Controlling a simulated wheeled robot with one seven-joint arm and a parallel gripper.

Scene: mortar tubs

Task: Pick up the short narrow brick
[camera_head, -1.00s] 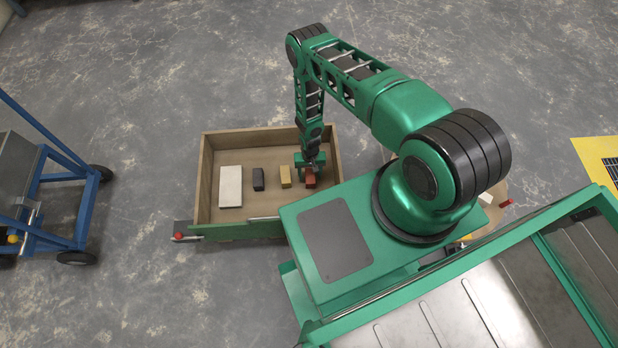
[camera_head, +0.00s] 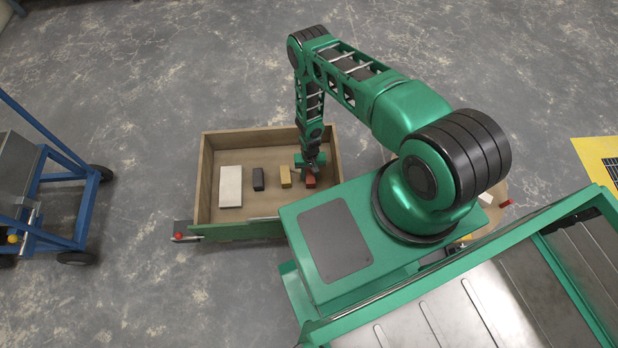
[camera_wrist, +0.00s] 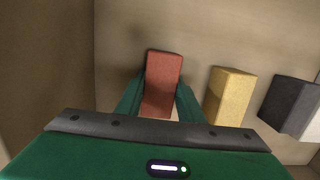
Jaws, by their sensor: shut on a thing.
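A red brick (camera_wrist: 163,82) is between the two fingers of my gripper (camera_wrist: 160,98) in the wrist view. The fingers are shut on its sides. In the head view the red brick (camera_head: 310,182) is at the right end of a row inside a wooden tub, with my gripper (camera_head: 309,173) over it. Whether it is clear of the tub floor I cannot tell. A yellow brick (camera_head: 285,177) is just left of it, and it also shows in the wrist view (camera_wrist: 232,96). A dark grey brick (camera_head: 258,179) and a larger white block (camera_head: 230,186) are farther left.
The tub's wooden wall (camera_head: 204,180) surrounds the row, and its right wall is close to my gripper. A blue cart (camera_head: 70,200) stands at the left. A yellow panel (camera_head: 597,160) lies at the far right. The floor behind the tub is clear.

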